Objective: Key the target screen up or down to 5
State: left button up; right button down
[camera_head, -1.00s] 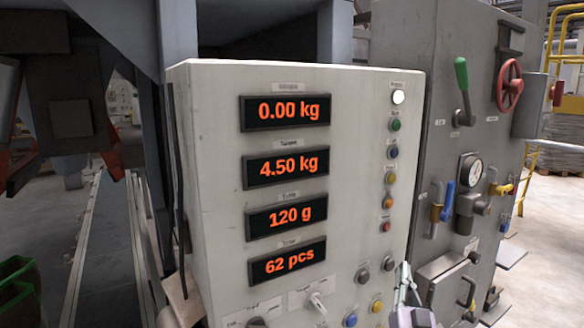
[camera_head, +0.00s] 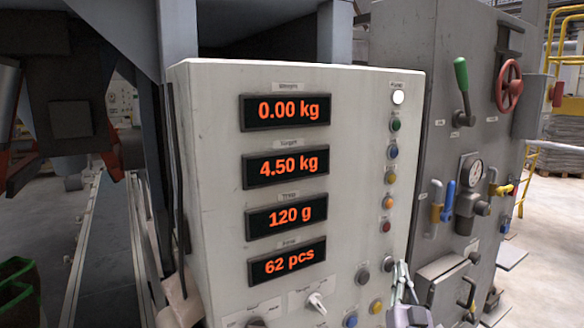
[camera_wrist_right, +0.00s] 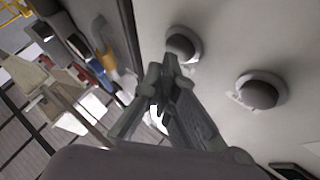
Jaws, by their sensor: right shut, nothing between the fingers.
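The target screen (camera_head: 287,168), second from the top on the pale control panel (camera_head: 225,150), reads 4.50 kg in orange digits. Two dark grey round buttons, one (camera_head: 362,276) lower left and one (camera_head: 388,263) upper right, sit low on the panel. My right gripper (camera_head: 402,268) is shut and empty at the panel's lower right, beside the upper-right grey button. In the right wrist view the shut fingertips (camera_wrist_right: 165,72) are close to one dark button (camera_wrist_right: 183,46); I cannot tell whether they touch. A second dark button (camera_wrist_right: 258,92) is apart to the right. My left gripper is out of view.
Other screens read 0.00 kg (camera_head: 286,111), 120 g (camera_head: 287,215) and 62 pcs (camera_head: 288,262). Blue (camera_head: 350,320) and yellow (camera_head: 376,306) buttons and a white selector (camera_head: 317,302) are near the grey ones. A grey machine with valves (camera_head: 480,120) stands right of the panel.

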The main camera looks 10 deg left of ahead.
jog(key=shift+w+a, duration=0.2)
jog(key=shift+w, duration=0.05)
dwell(0.3)
jog(key=shift+s+d, duration=0.5)
jog(key=shift+s, duration=0.1)
jog(key=shift+p, duration=0.35)
jog(key=s+d+p, duration=0.2)
jog(key=s+d, duration=0.1)
jog(key=s, duration=0.1)
jog(key=shift+s+d+p, duration=0.35)
jog(key=shift+s, duration=0.05)
